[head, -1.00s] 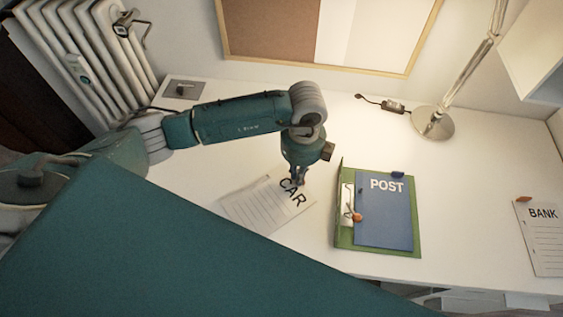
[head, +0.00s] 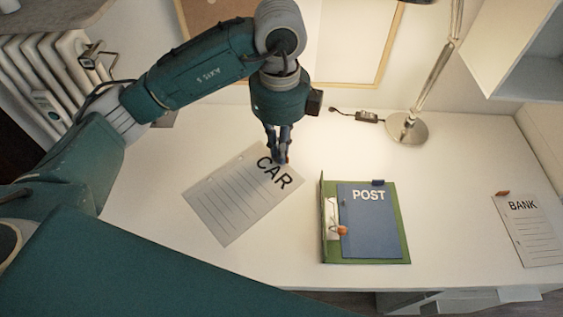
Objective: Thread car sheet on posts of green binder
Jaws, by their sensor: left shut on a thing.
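The CAR sheet (head: 232,201) is a pale lined page with its title at the upper right. It is tilted, left of the binder. My left gripper (head: 279,160) points down and is shut on the sheet's upper edge beside the title. The sheet seems to be raised off the desk, though by how much I cannot tell. The green binder (head: 397,225) lies open on the desk, with a blue POST sheet (head: 370,225) in it. The metal posts (head: 333,213) show at the binder's left side, partly unclear at this size. My right gripper is out of view.
A BANK sheet (head: 530,232) lies at the right with a small orange-brown object (head: 502,193) at its top. An orange object (head: 342,230) sits by the posts and a dark blue one (head: 378,182) at the binder's top. A lamp base (head: 407,129) stands behind. White desk (head: 451,190) is clear between binder and BANK sheet.

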